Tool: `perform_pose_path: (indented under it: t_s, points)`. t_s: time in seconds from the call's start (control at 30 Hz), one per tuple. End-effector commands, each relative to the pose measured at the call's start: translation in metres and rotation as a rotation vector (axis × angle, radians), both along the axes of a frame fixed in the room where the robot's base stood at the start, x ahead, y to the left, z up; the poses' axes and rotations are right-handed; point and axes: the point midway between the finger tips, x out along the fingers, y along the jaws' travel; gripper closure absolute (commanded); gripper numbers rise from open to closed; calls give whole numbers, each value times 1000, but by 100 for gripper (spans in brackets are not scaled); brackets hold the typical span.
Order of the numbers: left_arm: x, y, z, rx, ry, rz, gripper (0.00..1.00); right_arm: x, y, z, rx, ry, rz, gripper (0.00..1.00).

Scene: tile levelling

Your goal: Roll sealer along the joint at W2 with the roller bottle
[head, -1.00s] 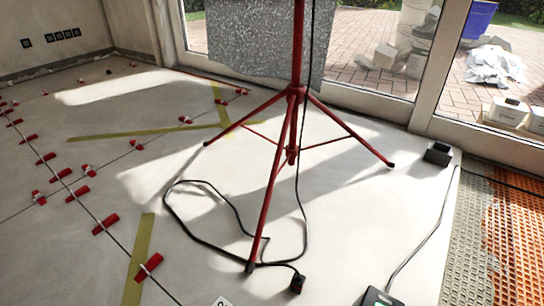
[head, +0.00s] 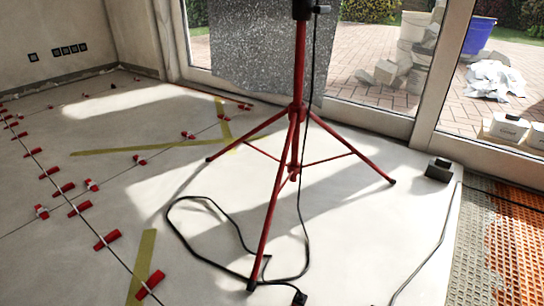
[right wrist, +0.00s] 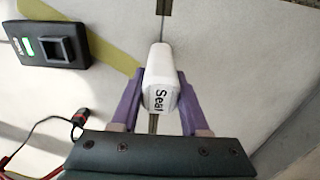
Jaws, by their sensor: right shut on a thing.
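In the right wrist view my right gripper (right wrist: 161,103), with purple fingers, is shut on a white roller bottle (right wrist: 160,78) with part of the word "Seal" on it. No W2 mark is readable. My left gripper is in neither current view.
A red tripod (head: 298,95) stands mid-floor with a looping black cable (head: 185,237). Yellow tape strips (head: 143,265) lie on the floor. A black device with a green light (right wrist: 47,45) sits left of the bottle. Orange matting (head: 515,245) covers the right edge.

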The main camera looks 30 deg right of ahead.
Motion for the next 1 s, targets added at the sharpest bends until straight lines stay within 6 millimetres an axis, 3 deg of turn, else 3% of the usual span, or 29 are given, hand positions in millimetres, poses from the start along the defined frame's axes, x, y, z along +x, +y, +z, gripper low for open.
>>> perform_pose_path:
  t_s: [1.0]
  points:
    - [0, 2, 12, 9, 0, -5, 50, -33, -13, 1, -1, 0, 0, 100]
